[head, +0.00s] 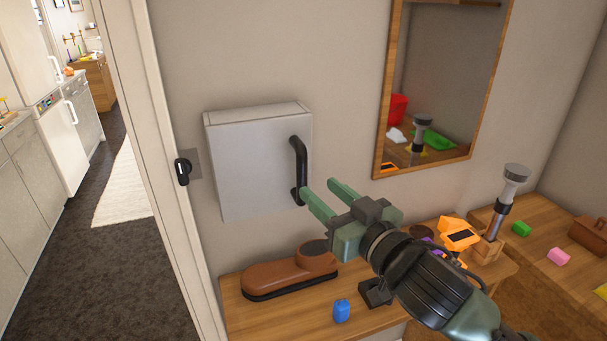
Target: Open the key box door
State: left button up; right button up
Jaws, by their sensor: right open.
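The key box (250,165) is a light grey box on the wall, with its door shut. A black bar handle (301,165) stands upright at the right side of the door. My right gripper (325,195) has green fingers and is open and empty. Its fingertips are close to the lower end of the handle, just right of it. I cannot tell whether a finger touches the handle. My left gripper is not in view.
A wooden shelf (240,314) below holds a brown shoe (290,273), a blue item (341,311) and an orange device (459,234). A framed mirror (440,80) hangs at the right. A doorway opens at the left, beside a black switch (182,171).

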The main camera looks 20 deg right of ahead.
aim_at(305, 176)
jog(key=shift+w+a+f+b, duration=0.1)
jog(key=shift+w+a+b, duration=0.05)
jog(key=shift+w+b, duration=0.45)
jog(key=shift+w+a+b, duration=0.1)
jog(key=shift+w+b, duration=0.25)
jog(key=shift+w, duration=0.25)
jog(key=p+x, duration=0.2)
jog(key=x, duration=0.2)
jog(key=shift+w+a, duration=0.1)
jog(key=shift+w, duration=0.5)
jog(key=shift+a, duration=0.1)
grip_shut()
